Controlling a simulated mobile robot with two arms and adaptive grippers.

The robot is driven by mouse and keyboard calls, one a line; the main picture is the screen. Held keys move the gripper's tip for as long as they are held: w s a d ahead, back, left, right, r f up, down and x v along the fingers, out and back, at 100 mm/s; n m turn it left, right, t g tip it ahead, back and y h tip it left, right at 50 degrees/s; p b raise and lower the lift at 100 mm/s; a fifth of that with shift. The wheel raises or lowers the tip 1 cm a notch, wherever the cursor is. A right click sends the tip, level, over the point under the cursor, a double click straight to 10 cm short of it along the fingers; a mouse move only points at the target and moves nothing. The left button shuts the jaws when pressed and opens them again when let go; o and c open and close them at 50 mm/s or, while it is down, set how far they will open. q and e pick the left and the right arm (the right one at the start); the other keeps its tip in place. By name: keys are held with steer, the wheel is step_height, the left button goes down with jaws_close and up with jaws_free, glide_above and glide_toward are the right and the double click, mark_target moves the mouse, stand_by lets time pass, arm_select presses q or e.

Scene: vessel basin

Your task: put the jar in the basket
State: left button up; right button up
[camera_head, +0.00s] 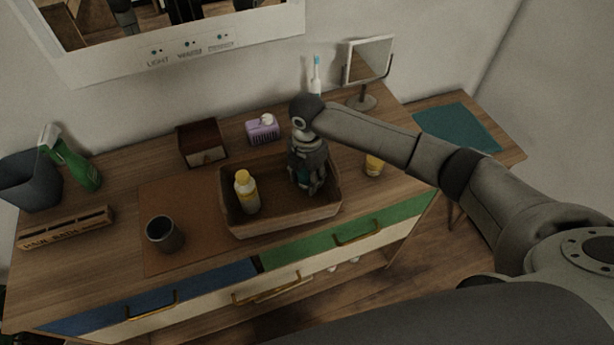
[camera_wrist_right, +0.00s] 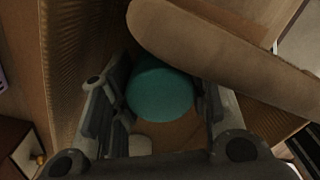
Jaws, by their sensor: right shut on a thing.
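The basket (camera_head: 288,224) is a brown open box on the dresser top. My right gripper (camera_head: 307,186) reaches down into its right half from above. It is shut on a teal, round-topped thing, which I take to be the jar (camera_wrist_right: 160,92); in the head view only a small teal part shows between the fingers. The jar is inside the basket's outline, but whether it touches the floor is hidden. In the wrist view the basket rim (camera_wrist_right: 225,52) crosses close beside the jar. My left gripper is not in view.
A small yellow container (camera_head: 374,165) is right of the basket, a dark cup (camera_head: 163,234) left. Behind are a purple box (camera_head: 263,129), a brown box (camera_head: 201,143) and a mirror (camera_head: 368,62).

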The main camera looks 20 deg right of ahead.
mark_target(307, 172)
steer(key=shift+f, duration=0.55)
steer(key=o, duration=0.6)
steer(key=shift+f, duration=0.15)
steer(key=shift+o, duration=0.9)
step_height(307, 172, up, 12)
steer(key=shift+r+b, duration=0.2)
steer(key=shift+b, duration=0.7)
steer(key=shift+f, duration=0.1)
